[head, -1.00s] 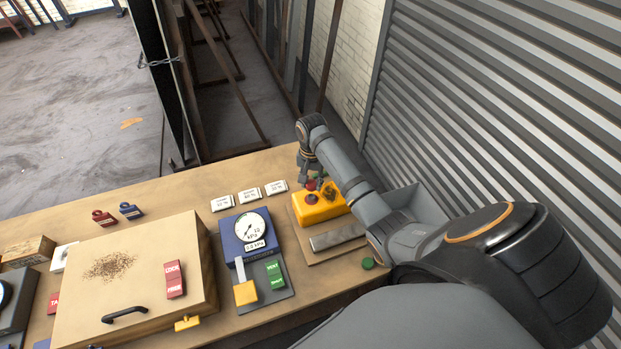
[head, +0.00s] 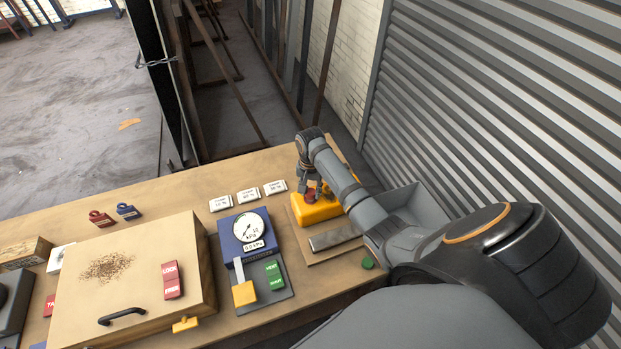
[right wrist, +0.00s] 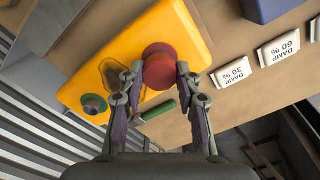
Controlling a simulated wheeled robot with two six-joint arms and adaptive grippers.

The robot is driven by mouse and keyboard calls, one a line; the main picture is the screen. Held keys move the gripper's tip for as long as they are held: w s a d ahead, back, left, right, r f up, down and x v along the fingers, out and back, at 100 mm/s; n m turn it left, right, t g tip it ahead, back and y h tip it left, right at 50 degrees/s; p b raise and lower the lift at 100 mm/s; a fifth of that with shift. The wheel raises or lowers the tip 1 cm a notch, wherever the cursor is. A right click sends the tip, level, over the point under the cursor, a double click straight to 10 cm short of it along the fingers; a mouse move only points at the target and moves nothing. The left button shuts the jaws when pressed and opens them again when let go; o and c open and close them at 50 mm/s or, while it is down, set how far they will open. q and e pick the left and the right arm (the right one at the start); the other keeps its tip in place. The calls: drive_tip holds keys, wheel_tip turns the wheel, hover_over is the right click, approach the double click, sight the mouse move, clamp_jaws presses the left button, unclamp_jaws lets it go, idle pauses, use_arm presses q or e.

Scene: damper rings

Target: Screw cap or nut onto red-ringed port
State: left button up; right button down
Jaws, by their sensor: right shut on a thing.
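The yellow block (head: 318,212) stands on a board at the right of the table; it also fills the left of the right wrist view (right wrist: 160,25). My right gripper (head: 314,190) is low over it, fingers pointing down. In the right wrist view its fingertips (right wrist: 159,74) are shut on a round reddish-brown cap (right wrist: 160,72). My left gripper is not in view.
A grey bar (head: 335,237) lies on the board before the block. A green round piece (head: 367,263) is near the table's front edge. A blue gauge box (head: 236,222) and white DAMP labels (head: 248,195) are to the left.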

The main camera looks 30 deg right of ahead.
drive_tip(key=shift+r+p, duration=0.1)
drive_tip(key=shift+p, duration=0.4)
drive_tip(key=shift+f+b, duration=0.35)
drive_tip(key=shift+f, duration=0.55)
drive_tip(key=shift+r, duration=0.1)
drive_tip(key=shift+r+m+p, duration=0.15)
drive_tip(key=shift+m+p, duration=0.35)
drive_tip(key=shift+p, duration=0.05)
drive_tip(key=shift+w+f+m, duration=0.1)
drive_tip(key=shift+f+m, duration=0.1)
drive_tip(key=shift+m, duration=1)
drive_tip(key=m, duration=0.3)
drive_tip(key=shift+m, duration=0.4)
